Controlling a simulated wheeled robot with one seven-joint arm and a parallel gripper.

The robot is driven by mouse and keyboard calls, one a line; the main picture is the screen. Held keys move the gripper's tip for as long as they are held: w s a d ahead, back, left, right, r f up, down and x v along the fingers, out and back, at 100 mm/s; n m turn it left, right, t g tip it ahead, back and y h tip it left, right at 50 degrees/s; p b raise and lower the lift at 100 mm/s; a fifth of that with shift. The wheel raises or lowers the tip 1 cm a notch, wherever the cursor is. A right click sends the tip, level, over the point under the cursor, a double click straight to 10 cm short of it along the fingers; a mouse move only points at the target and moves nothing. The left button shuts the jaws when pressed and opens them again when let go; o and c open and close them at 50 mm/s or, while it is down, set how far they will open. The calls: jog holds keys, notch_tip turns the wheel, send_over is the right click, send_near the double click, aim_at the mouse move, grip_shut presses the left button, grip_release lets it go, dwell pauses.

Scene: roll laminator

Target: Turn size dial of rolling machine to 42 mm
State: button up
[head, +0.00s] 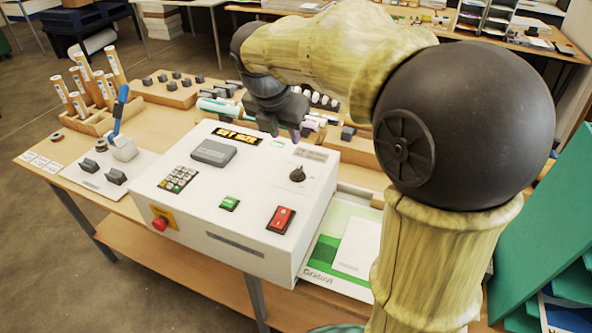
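The white rolling machine (222,215) stands on a wooden table, its sloped top panel facing up. A round black dial (298,174) with a pointer knob sits at the upper right of this panel. Its markings are too small to read. An amber display (237,135) is at the panel's back edge, its text unclear. My gripper (286,131) hangs above the back edge of the machine, behind and slightly left of the dial, apart from it. Its two fingers look spread, with nothing visible between them.
A blue-handled lever (121,108) stands at left. Racks of rolled tubes (91,88) and small blocks stand behind.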

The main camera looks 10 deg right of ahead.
aim_at(297, 170)
jog(key=shift+r+n, duration=0.25)
jog(key=shift+n, duration=0.05)
jog(key=shift+w, duration=0.1)
jog(key=p+x, duration=0.1)
jog(key=x, duration=1.6)
jog(key=shift+f, duration=0.25)
grip_shut()
